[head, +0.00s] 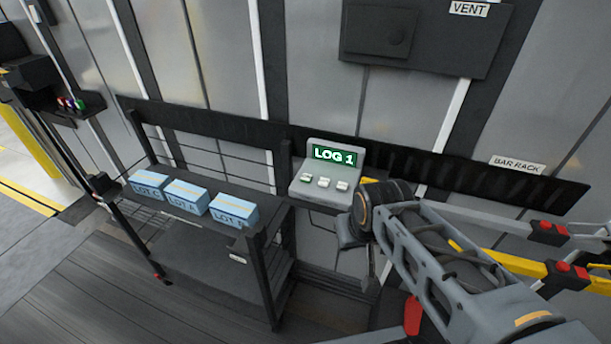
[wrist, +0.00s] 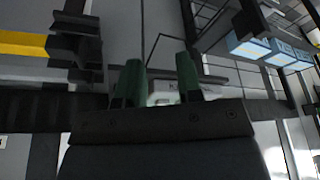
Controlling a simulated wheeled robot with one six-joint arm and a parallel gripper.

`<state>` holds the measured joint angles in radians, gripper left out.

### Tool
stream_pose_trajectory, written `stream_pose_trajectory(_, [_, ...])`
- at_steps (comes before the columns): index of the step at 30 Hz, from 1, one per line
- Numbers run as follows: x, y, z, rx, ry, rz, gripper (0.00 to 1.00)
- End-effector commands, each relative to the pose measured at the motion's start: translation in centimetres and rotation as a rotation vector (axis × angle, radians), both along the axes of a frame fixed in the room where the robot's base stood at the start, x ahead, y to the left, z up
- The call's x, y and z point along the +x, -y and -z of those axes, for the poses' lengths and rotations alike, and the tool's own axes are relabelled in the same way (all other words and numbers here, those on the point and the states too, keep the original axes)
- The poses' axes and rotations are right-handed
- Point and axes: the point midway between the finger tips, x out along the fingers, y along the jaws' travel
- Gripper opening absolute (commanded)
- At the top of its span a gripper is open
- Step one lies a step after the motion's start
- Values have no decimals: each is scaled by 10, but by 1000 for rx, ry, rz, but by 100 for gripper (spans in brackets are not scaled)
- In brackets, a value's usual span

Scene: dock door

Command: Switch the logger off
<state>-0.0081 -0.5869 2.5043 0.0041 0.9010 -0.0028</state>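The logger (head: 318,187) is a light grey box with a sloped front, mounted on the wall beside the rack.
Blue lot boxes (head: 185,195) stand on a dark rack (head: 270,255) left of the logger; they also show in the wrist view (wrist: 250,48). A dark vent panel (head: 400,35) is above. A bar rack (head: 470,180) with yellow and grey bars lies right, behind my arm.

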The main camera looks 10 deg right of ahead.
Motion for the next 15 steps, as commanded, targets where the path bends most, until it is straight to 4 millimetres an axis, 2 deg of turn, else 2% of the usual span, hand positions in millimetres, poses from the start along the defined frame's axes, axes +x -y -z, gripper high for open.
stream_pose_trajectory(1, [0,0,0,0,0,0,28])
stream_pose_trajectory(10, [0,0,0,0,0,0,0])
stream_pose_trajectory(15, [0,0,0,0,0,0,0])
